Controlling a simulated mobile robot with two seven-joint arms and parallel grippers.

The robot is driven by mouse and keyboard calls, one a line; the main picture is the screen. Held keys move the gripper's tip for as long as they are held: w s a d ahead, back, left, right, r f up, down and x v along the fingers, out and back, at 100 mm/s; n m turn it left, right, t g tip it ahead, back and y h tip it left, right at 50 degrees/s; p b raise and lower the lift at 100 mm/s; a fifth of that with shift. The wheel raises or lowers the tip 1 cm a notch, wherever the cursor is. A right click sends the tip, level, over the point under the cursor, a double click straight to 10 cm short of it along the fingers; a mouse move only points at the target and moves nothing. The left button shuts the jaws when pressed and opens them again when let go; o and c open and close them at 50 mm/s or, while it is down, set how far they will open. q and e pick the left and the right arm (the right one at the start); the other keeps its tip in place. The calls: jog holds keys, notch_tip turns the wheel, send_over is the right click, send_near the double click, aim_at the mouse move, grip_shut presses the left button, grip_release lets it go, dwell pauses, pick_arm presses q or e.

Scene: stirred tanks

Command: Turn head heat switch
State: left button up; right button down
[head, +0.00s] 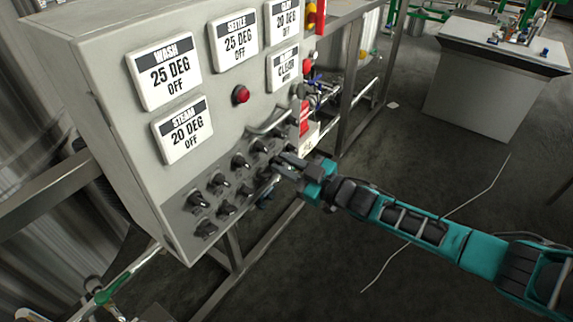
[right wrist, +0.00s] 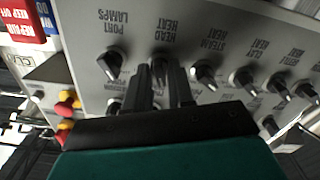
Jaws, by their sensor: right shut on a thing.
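The head heat switch (right wrist: 160,64) is a black knob on the grey control panel. Its label reads HEAD HEAT, upside down in the right wrist view. My right gripper (right wrist: 162,78) is shut on this switch, with a finger on either side of it. In the head view my right gripper (head: 283,162) reaches in from the right to the far end of the rows of knobs and hides the switch. My left gripper is in neither view.
The port lamps knob (right wrist: 112,63) and the steam heat knob (right wrist: 205,74) sit close on either side. A metal rail (head: 270,122) juts out above the knobs. The grey control box (head: 95,60) carries several readouts and a red lamp (head: 240,94). Open floor lies below my arm.

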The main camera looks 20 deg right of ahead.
jog(key=c, duration=1.2)
grip_release()
jog(key=v, duration=1.3)
jog(key=shift+a, duration=0.1)
jog(key=s+a+f+m+g+h, duration=0.1)
jog(key=s+a+f+m+h, duration=0.2)
jog(key=s+f, duration=0.3)
jog(key=s+a+f+m+g+h, duration=0.2)
jog(key=s+f+m+h, duration=0.4)
jog(key=s, duration=0.1)
jog(key=shift+s+a, duration=0.35)
jog(key=shift+a, duration=0.05)
